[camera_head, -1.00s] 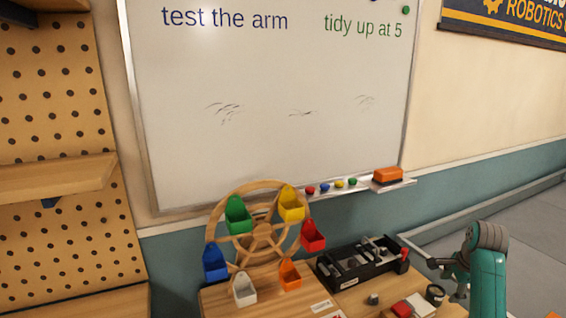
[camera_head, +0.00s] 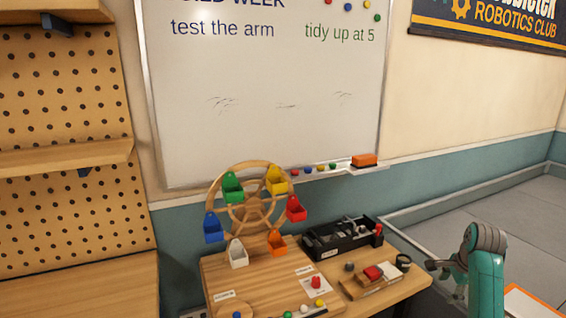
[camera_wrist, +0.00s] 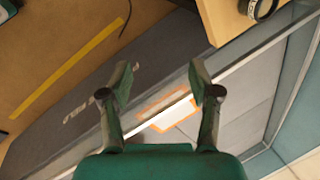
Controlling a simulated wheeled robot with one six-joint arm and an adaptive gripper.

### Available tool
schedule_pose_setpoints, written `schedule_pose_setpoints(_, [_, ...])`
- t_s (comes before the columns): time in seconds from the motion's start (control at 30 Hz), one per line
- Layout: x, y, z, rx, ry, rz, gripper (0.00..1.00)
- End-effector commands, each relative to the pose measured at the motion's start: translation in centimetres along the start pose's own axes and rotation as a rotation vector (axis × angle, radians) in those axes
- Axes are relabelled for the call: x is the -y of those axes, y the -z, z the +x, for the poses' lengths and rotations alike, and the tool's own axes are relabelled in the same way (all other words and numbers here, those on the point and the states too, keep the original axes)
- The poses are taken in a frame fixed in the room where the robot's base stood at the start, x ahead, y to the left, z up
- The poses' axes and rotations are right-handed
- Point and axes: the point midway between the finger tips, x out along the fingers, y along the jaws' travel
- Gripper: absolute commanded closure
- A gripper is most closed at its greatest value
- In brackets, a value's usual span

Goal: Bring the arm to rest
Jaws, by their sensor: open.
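My gripper shows in the wrist view (camera_wrist: 158,85), its two fingers apart with nothing between them. In the head view my green arm is at the lower right, and my gripper (camera_head: 440,268) points left, just right of the wooden table (camera_head: 225,275). From this view I cannot tell the exact gap between the gripper and the table.
The table bears a wooden wheel (camera_head: 247,170) with several coloured buckets, a black tray (camera_head: 320,244), a red-topped block (camera_head: 374,273) and a dark cup (camera_head: 403,262). A pegboard shelf (camera_head: 60,158) stands left.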

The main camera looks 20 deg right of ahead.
Motion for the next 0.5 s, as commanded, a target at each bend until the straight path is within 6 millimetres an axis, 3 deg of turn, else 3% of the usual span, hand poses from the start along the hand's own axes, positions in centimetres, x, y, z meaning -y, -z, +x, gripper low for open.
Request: schedule_pose_setpoints(0.5, [-3.2, -4.2, 5.9, -0.01, 0.064, -0.13, 0.38])
